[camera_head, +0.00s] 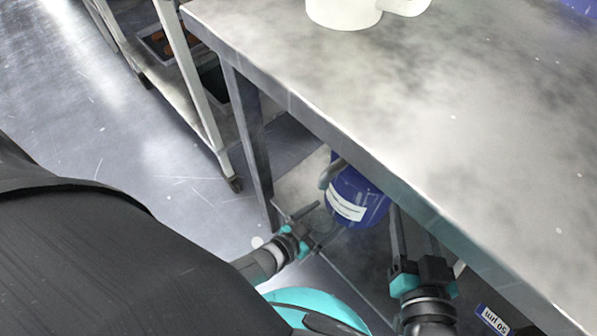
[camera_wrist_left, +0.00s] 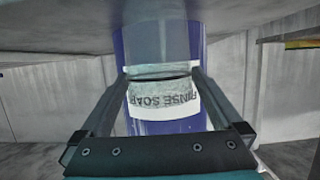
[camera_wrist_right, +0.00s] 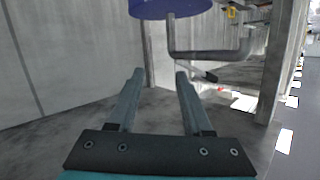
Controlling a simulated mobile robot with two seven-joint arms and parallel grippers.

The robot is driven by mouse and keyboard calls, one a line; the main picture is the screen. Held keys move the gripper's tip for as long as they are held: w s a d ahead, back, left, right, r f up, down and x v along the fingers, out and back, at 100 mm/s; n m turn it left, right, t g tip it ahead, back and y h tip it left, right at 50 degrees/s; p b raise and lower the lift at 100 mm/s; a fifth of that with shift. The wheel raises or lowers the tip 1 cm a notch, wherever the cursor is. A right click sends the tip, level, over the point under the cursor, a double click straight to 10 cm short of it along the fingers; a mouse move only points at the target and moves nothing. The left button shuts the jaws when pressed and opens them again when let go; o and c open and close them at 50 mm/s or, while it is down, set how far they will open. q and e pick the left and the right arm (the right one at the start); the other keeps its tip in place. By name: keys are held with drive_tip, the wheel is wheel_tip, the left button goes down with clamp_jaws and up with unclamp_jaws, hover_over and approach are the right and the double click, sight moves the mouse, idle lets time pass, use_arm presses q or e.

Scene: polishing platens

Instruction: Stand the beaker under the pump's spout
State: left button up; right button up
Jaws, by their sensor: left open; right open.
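A blue container (camera_head: 357,200) with a white label stands on the low shelf under the table. Its grey pump spout (camera_head: 330,173) curves out and down on the left. In the right wrist view the spout (camera_wrist_right: 212,55) shows below the blue lid, that view being upside down. A clear beaker (camera_wrist_left: 158,48) shows in the left wrist view in front of the label. My left gripper (camera_head: 320,222) is open, its fingers on either side of the beaker. Whether the beaker is exactly under the spout I cannot tell. My right gripper (camera_wrist_right: 160,74) is open and empty.
A white mug-like vessel (camera_head: 343,10) stands on top. A table leg (camera_head: 250,135) is close to my left gripper. A wheeled rack (camera_head: 190,110) stands at the left.

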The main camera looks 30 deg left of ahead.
sight(316, 225)
use_arm(q)
drive_tip(key=p+v, duration=0.1)
drive_tip(key=v, duration=0.1)
drive_tip(key=shift+s+a+r, duration=0.15)
drive_tip(key=shift+s+r, duration=0.05)
drive_tip(key=shift+s, duration=0.05)
drive_tip(key=shift+p+v, duration=0.5)
drive_tip(key=shift+v, duration=0.5)
drive_tip(key=shift+p+v, duration=0.6)
drive_tip(key=shift+v, duration=0.8)
drive_tip(key=shift+p+v, duration=0.4)
drive_tip(key=shift+v, duration=0.8)
use_arm(e)
drive_tip(key=s+d+f+g+h, duration=0.2)
drive_tip(key=s+d+g+h, duration=0.1)
drive_tip(key=d+g, duration=0.4)
drive_tip(key=shift+s+d+h, duration=0.15)
drive_tip(key=shift+d+h, duration=0.25)
drive_tip(key=shift+h, duration=0.1)
